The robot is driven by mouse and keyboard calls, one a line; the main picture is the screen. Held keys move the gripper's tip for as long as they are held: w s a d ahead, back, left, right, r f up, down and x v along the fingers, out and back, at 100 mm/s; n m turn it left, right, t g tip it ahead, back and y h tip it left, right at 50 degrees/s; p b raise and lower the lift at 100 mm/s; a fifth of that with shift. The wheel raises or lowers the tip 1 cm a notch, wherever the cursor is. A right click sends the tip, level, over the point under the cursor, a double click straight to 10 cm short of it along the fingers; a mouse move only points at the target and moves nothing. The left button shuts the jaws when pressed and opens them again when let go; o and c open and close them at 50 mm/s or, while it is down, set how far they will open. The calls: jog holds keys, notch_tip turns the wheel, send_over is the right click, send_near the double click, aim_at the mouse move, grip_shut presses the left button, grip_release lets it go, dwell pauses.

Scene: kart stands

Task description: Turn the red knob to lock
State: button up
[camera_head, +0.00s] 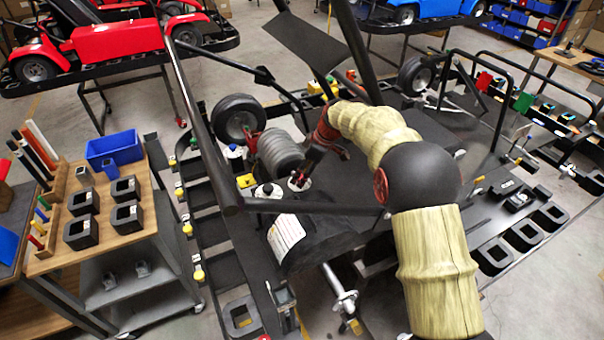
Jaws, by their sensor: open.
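My gripper (305,171) comes down from the upper right over the kart's middle, beside the grey ribbed engine cylinder (280,152). Its fingers are open and dark. The fingertips are right above a small white-based fitting with a dark top (298,184). A trace of red shows at the fingertips, but I cannot tell whether it is the red knob or part of my gripper. The knob is not clearly visible and may be hidden by the fingers. Contact cannot be told. A similar white and black fitting (267,194) stands just to the left.
Dark frame tubes (200,115) cross close to the arm on the left. A black tank with a white label (286,236) lies below the gripper. A wooden cart with a blue bin (114,146) stands at the left. Other karts stand behind.

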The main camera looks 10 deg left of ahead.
jog(key=v, duration=0.7)
jog(key=shift+r, duration=0.2)
jog(key=shift+d, duration=0.1)
dwell(0.4)
